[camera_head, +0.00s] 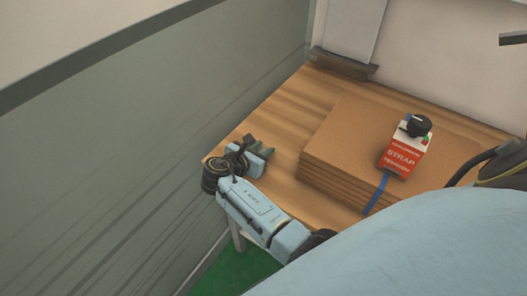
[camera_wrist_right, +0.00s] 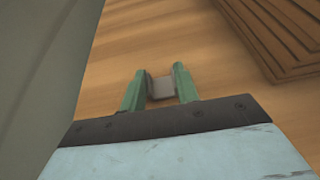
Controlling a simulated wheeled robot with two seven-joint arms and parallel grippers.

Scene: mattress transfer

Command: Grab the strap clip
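My right gripper (camera_head: 263,148) is low over the left end of the wooden table, with its arm coming up from the bottom. In the right wrist view, its two green fingers (camera_wrist_right: 159,85) stand apart. A small pale grey block (camera_wrist_right: 162,88) shows between them and nearly fills the gap. It may be the strap clip. I cannot tell whether the fingers press on it or only stand around it. In the head view I cannot make it out. My left gripper is not clearly in view.
A stack of brown cardboard sheets (camera_head: 335,140) lies right of the gripper. A red and white strap box (camera_head: 402,158) with a black knob stands on it, and a blue strap (camera_head: 376,193) runs down from it. A grey wall (camera_head: 120,160) is close on the left.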

